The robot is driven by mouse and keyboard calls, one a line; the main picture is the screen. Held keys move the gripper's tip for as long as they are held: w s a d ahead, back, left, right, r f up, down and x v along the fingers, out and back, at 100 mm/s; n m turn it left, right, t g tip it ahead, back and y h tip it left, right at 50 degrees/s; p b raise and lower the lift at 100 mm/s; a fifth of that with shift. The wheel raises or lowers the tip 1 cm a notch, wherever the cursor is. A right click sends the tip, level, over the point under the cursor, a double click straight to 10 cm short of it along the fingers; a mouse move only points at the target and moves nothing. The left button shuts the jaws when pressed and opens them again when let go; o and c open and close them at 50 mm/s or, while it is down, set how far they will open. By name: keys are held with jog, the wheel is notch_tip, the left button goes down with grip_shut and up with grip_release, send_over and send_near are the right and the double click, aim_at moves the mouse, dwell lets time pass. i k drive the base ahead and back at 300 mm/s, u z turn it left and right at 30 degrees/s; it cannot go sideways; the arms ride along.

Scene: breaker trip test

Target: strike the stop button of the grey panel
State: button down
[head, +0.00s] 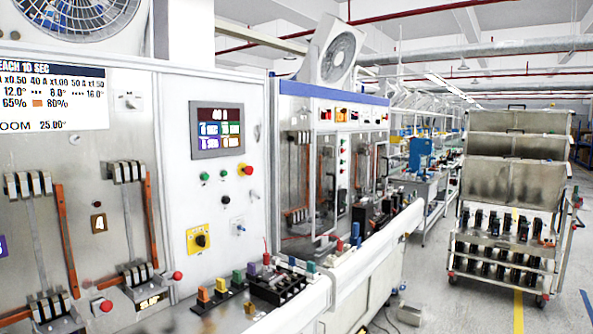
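The grey panel (179,172) stands upright at the left of the head view, facing the bench. A yellow plate with a black rotary switch (198,239) is lower down. My gripper is not in view, and nothing covers the red button.
A bench with a white rounded front rail (361,256) runs below the panels. Coloured terminals and a black block (275,284) stand on it. A second, blue-topped cabinet (333,89) is farther right. A metal cart (513,180) stands on the right floor.

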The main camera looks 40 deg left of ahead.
aim_at(248, 169)
jog(key=u, duration=0.25)
jog(key=i, duration=0.9)
jog(key=u, duration=1.15)
jog(key=i, duration=0.45)
jog(key=u, duration=0.55)
